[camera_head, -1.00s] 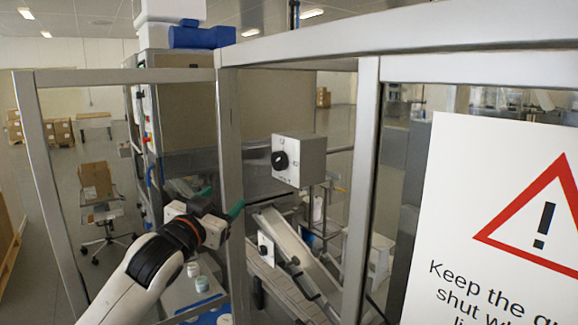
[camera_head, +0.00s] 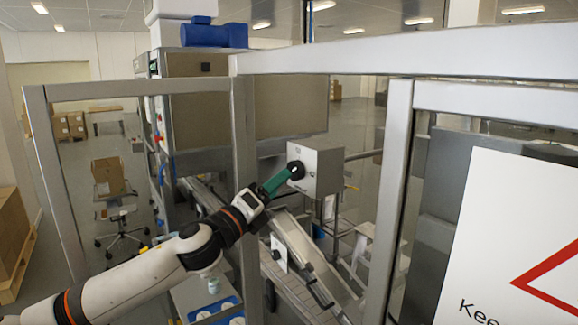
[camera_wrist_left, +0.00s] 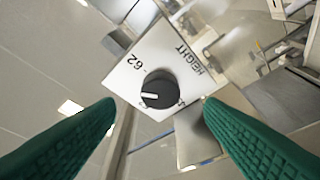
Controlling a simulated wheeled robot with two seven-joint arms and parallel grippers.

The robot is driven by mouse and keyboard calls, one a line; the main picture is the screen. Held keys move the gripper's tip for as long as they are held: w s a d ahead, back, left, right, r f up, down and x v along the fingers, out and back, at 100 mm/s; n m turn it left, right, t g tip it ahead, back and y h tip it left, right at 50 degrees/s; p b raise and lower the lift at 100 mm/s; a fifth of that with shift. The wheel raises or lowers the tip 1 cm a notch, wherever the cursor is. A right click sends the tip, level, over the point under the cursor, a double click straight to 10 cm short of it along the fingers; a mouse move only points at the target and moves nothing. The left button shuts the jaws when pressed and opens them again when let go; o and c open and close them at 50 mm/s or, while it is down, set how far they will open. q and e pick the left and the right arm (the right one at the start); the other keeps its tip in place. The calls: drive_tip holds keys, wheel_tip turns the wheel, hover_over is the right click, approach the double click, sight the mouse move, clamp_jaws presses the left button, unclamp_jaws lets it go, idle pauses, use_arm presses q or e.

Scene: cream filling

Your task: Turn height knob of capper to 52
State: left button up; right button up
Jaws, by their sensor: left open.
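The height knob (camera_head: 297,170) is a round black dial on the front of a pale grey control box (camera_head: 322,168). In the left wrist view the knob (camera_wrist_left: 158,89) sits on a white face (camera_wrist_left: 140,62) marked HEIGHT and 62, with a white pointer line aimed left. Its other scale marks are partly hidden or too small to read. My left gripper (camera_head: 281,179) has green fingers, spread open and pointed at the knob. In the wrist view the fingertips (camera_wrist_left: 160,104) are on either side of the knob, apart from it. My right gripper does not show.
A metal guard frame with an upright post (camera_head: 244,160) stands close to my left arm. A second, smaller knob plate (camera_head: 279,252) is below, beside a sloping metal chute (camera_head: 305,255). A warning sign (camera_head: 520,240) fills the right.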

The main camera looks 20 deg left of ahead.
sight(292, 172)
use_arm(q)
drive_tip(key=p+x, duration=0.1)
drive_tip(key=x, duration=0.3)
drive_tip(key=shift+w+r, duration=0.15)
drive_tip(key=shift+w+d+p, duration=0.2)
drive_tip(key=shift+w+p, duration=0.1)
drive_tip(key=shift+w, duration=0.05)
drive_tip(key=shift+a, duration=0.1)
drive_tip(key=shift+c, duration=1.3)
drive_tip(key=c, duration=0.7)
